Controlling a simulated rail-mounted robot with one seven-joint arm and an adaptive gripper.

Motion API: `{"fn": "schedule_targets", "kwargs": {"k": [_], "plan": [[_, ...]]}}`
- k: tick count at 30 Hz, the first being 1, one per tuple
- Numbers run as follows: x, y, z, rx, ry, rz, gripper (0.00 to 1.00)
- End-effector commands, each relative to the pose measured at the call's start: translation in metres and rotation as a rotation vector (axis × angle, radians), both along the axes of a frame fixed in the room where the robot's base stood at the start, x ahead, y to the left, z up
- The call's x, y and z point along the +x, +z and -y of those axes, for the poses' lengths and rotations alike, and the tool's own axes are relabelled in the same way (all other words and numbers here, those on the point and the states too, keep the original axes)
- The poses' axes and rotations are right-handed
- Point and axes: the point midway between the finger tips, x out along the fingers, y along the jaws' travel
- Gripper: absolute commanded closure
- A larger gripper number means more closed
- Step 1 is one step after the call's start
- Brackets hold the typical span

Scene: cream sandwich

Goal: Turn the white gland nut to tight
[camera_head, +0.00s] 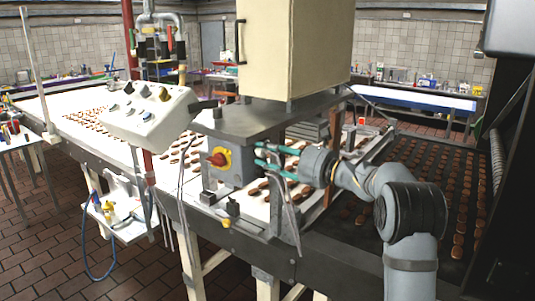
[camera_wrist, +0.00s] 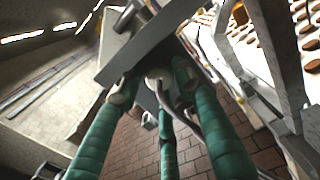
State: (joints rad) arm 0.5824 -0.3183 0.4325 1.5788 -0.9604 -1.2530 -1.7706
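The white gland nut (camera_wrist: 158,76) shows in the wrist view as a small pale round part at the underside of a grey box, with a grey cable near it. My gripper (camera_wrist: 157,88) has teal fingers spread around the nut, one at left, one at right and one below. A gap shows between the left finger and the nut; contact by the right finger cannot be told. In the head view my gripper (camera_head: 262,159) is at the right side of the grey box (camera_head: 229,170) with the red and yellow switch (camera_head: 219,157). The nut cannot be made out there.
A large cream cabinet (camera_head: 293,48) stands above the gripper. A conveyor with brown biscuits (camera_head: 462,185) lies at right. A control panel (camera_head: 150,112) is at left. Metal brackets (camera_head: 288,215) stand close below the fingers. Brick floor (camera_head: 50,235) is open at front left.

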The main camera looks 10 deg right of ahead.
Motion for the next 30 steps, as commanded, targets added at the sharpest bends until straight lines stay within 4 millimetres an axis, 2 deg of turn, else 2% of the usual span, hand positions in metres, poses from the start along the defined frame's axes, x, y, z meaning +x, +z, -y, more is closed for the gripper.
{"fn": "schedule_targets", "kwargs": {"k": [5, 8, 21, 30], "plan": [[-0.003, 0.000, 0.003, -0.001, -0.001, 0.001, 0.65], [-0.011, 0.001, 0.012, 0.000, -0.004, 0.002, 0.65], [-0.075, 0.000, 0.070, 0.000, -0.003, 0.000, 0.65], [-0.089, 0.000, 0.081, 0.000, 0.000, 0.000, 0.65]]}}
